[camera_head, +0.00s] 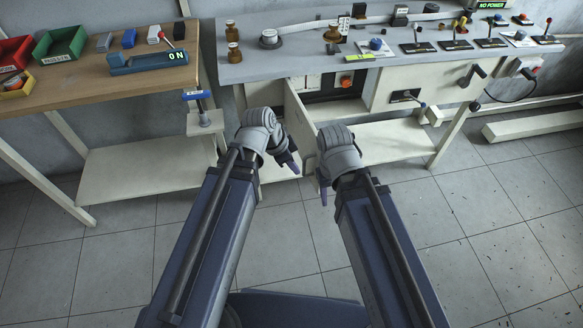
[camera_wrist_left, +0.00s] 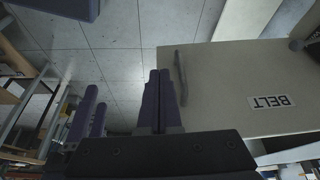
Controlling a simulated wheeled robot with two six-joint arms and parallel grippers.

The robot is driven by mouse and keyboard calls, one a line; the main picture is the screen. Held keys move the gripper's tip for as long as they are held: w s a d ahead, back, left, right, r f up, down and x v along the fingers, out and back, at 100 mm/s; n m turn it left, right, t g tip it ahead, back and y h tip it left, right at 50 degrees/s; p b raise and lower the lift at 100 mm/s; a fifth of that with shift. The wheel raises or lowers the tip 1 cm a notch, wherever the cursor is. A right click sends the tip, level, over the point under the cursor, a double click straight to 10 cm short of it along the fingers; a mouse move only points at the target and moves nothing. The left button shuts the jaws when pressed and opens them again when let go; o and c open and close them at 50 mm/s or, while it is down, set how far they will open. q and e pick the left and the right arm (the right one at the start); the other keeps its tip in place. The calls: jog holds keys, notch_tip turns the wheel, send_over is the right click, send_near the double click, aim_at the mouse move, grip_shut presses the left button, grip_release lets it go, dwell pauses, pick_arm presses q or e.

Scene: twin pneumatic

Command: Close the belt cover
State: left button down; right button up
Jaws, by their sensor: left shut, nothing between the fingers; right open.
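The belt cover is a beige panel that stands swung open from the front of the grey-topped bench; in the head view its face (camera_head: 300,122) is partly behind my left gripper. In the left wrist view the cover (camera_wrist_left: 235,75) fills the right side, with a "BELT" label upside down and a bar handle (camera_wrist_left: 181,78) near its edge. My left gripper (camera_head: 292,163) is shut and empty; its fingertips (camera_wrist_left: 159,78) are just left of the handle, and I cannot tell whether they touch it. My right gripper (camera_head: 323,192) is open and empty, also visible in the left wrist view (camera_wrist_left: 90,115).
A wooden table (camera_head: 95,75) with coloured bins stands at the left.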

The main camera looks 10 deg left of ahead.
pick_arm(q)
jog(key=w+d+f+b, duration=0.2)
jog(key=d+f+b, duration=0.1)
jog(key=d+f, duration=0.1)
jog(key=shift+w+d+f, duration=0.25)
jog(key=shift+d, duration=0.35)
